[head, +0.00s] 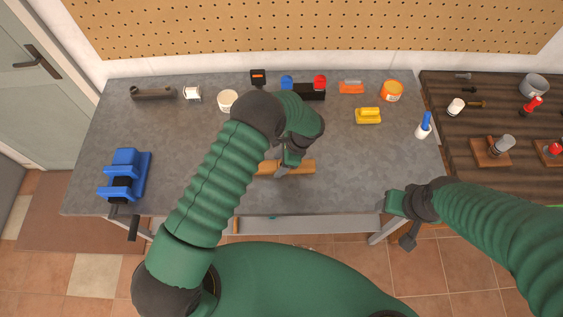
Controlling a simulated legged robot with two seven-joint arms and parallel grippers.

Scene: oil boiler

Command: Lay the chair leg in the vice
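The chair leg (303,167), a brown wooden piece, lies sideways near the front middle of the grey workbench. My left gripper (286,165) is right over it, with a finger crossing the wood. The hand hides part of the leg, and I cannot tell whether the fingers are closed on it. The blue vice (125,175) is at the bench's front left corner, its dark handle hanging past the front edge; its jaw gap is hard to make out. My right gripper (402,221) looks open and empty, beyond the bench's front right edge.
Along the back of the grey bench (340,190) stand a dark pipe-like piece (153,93), a white tub (228,100), a black holder (309,93) and an orange tin (391,90). A yellow block (368,116) lies right. Bench between vice and leg is partly covered by my arm.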

